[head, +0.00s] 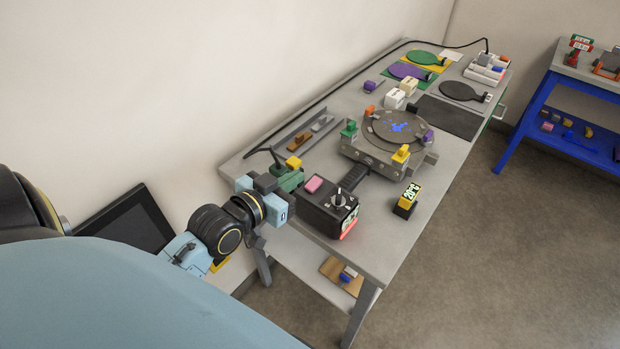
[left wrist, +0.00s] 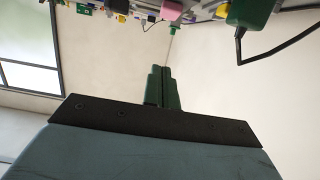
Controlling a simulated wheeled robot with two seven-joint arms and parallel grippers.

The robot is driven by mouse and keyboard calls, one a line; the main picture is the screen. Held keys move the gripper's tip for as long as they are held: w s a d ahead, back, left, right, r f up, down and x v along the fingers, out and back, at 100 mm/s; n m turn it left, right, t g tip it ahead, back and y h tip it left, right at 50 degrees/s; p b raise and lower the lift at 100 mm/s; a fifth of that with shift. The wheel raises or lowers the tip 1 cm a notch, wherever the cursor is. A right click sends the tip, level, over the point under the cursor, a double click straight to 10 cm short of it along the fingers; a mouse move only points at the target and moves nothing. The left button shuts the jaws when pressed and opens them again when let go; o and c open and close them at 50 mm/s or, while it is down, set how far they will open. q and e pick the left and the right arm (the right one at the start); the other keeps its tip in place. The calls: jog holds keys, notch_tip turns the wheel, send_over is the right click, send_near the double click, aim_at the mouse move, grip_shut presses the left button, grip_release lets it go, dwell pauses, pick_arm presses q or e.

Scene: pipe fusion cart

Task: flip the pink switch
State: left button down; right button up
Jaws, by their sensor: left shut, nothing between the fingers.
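The pink switch (head: 314,184) is a pink rounded block on top of a black control box (head: 325,215) at the near end of the grey bench. It shows at the top edge of the left wrist view (left wrist: 172,10). My left gripper (head: 280,188) is just left of the box, apart from the switch. Its dark green fingers (left wrist: 162,88) are closed together and empty in the left wrist view. Their exact tips are hard to make out in the head view. My right gripper is not in view.
A green object (left wrist: 250,13) with a black cable is close by my left gripper. A lever (head: 338,197) stands on the box, right of the switch. A round turntable (head: 398,128) and a yellow display (head: 408,198) are farther right. The wall (head: 200,80) bounds the bench behind.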

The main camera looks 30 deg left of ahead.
pick_arm(q)
send_over(310, 187)
jog(key=shift+s+f, duration=0.2)
jog(key=shift+f, duration=0.3)
jog(key=f, duration=0.3)
jog(key=shift+w+f, duration=0.15)
jog(key=shift+w, duration=0.1)
jog(key=shift+f, duration=0.45)
